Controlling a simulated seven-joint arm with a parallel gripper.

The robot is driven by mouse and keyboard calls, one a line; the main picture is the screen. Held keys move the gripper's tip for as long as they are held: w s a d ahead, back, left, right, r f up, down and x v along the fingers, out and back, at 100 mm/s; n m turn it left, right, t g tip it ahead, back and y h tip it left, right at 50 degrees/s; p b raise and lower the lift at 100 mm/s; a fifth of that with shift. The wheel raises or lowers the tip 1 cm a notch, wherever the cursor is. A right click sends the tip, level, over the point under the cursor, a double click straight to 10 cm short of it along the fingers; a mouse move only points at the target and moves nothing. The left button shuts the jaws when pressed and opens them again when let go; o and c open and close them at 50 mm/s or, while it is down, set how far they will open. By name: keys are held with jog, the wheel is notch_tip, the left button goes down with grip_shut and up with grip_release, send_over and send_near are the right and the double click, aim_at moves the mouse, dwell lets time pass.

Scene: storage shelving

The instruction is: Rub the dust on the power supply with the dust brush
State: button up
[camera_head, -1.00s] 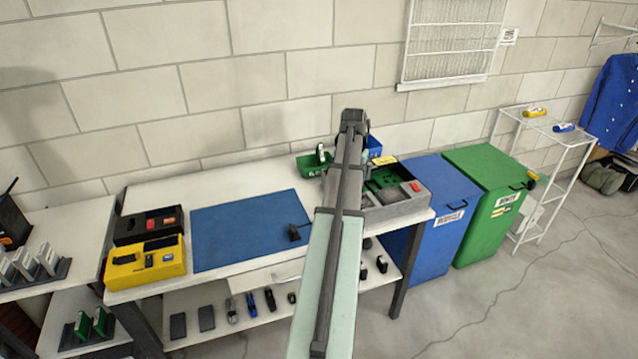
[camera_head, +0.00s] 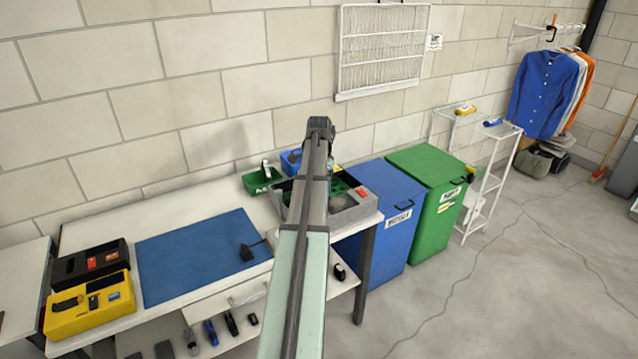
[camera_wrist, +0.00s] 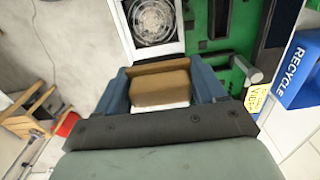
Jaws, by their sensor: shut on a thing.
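The power supply (camera_wrist: 153,22) is a pale metal box with a round fan grille, at the top of the wrist view. Grey-white specks show on the grille; I cannot tell how much is dust. My gripper (camera_wrist: 160,82) has blue fingers shut on the dust brush (camera_wrist: 160,88), a brown block with a pale part below. The brush is just below the power supply in the picture; whether they touch is unclear. In the head view my arm hides the gripper and brush, over the grey computer case (camera_head: 362,212) on the workbench.
A green circuit board (camera_wrist: 222,25) lies beside the power supply. A blue recycle bin (camera_wrist: 298,80) shows at right in the wrist view.

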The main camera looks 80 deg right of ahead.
jog(key=shift+f, duration=3.1)
jog(key=shift+w+a+f, duration=0.35)
jog(key=shift+a+f, duration=0.1)
jog(key=shift+f, duration=0.05)
jog(key=shift+c, duration=0.3)
jog(key=shift+w+a+f, duration=0.15)
jog(key=shift+w+a, duration=1.7)
jog(key=shift+s+d, duration=2.15)
jog(key=shift+d, duration=0.15)
jog(key=shift+s+a, duration=0.45)
jog(key=shift+a, duration=0.1)
jog(key=shift+w+a, duration=2.4)
jog(key=shift+w, duration=0.15)
jog(key=shift+s+d, duration=2.45)
jog(key=shift+d, duration=0.15)
jog(key=shift+r, duration=4.15)
